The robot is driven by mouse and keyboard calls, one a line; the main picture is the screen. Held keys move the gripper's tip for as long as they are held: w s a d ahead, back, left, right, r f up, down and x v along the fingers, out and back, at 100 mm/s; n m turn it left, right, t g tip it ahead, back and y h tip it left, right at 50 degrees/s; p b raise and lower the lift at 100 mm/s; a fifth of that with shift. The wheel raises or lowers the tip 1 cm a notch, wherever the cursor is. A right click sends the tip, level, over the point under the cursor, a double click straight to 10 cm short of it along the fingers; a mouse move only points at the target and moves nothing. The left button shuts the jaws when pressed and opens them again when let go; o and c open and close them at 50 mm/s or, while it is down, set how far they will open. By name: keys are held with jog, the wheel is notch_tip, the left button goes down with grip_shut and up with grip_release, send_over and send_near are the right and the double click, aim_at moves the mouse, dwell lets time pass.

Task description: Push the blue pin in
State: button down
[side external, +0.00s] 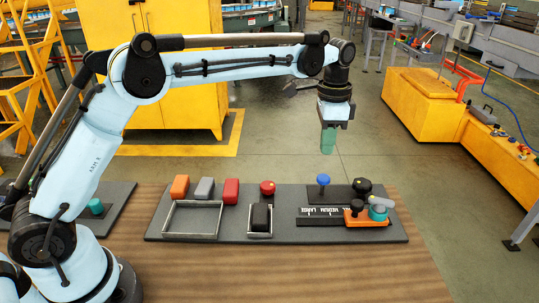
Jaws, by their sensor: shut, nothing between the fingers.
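The blue pin (323,181) has a round blue head on a short stem. It stands upright at the back of the board, on the left end of a dark block (340,194). My gripper (328,149) points down above and behind the blue pin, with clear space between them. Its greenish fingers are together and hold nothing. How far the pin's stem goes into the block is too small to tell.
The grey board (230,232) lies on a wooden table (215,281). Orange, grey and red blocks (231,190) stand left, behind a metal frame (190,219). A red knob (267,188) is mid-board. Black, orange and teal parts (368,214) crowd the pin's right.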

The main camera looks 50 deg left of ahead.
aim_at(323, 177)
notch_tip(323, 177, down, 7)
dwell(0.3)
jog(key=shift+f, duration=1.55)
